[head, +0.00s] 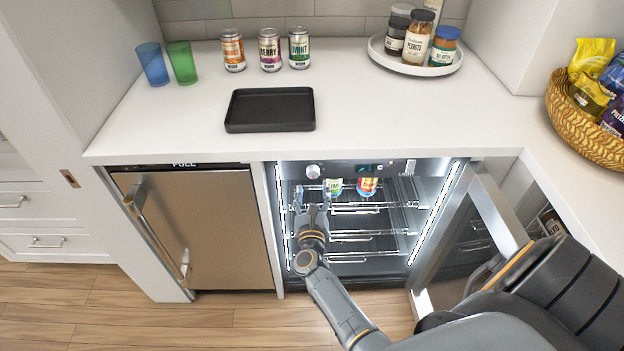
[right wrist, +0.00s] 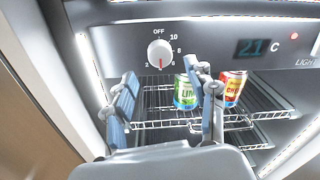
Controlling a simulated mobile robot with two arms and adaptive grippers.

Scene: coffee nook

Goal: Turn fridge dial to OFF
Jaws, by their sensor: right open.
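The fridge dial (head: 313,171) is a round white knob at the upper left of the open fridge's dark control panel. In the right wrist view, the dial (right wrist: 159,53) has OFF printed above it and numbers around it. A small red mark shows at its lower edge, away from OFF. My right gripper (head: 312,191) is open and empty, just below and in front of the dial. In the right wrist view, the gripper's fingers (right wrist: 164,78) stand apart below the dial, and neither clearly touches it. My left gripper is out of view.
The open fridge door (head: 500,215) stands on the right. A green can (right wrist: 185,95) and a red can (right wrist: 234,88) sit on the top rack behind the fingers. The counter (head: 400,115) overhangs the panel. The panel display (right wrist: 257,48) reads 21 C.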

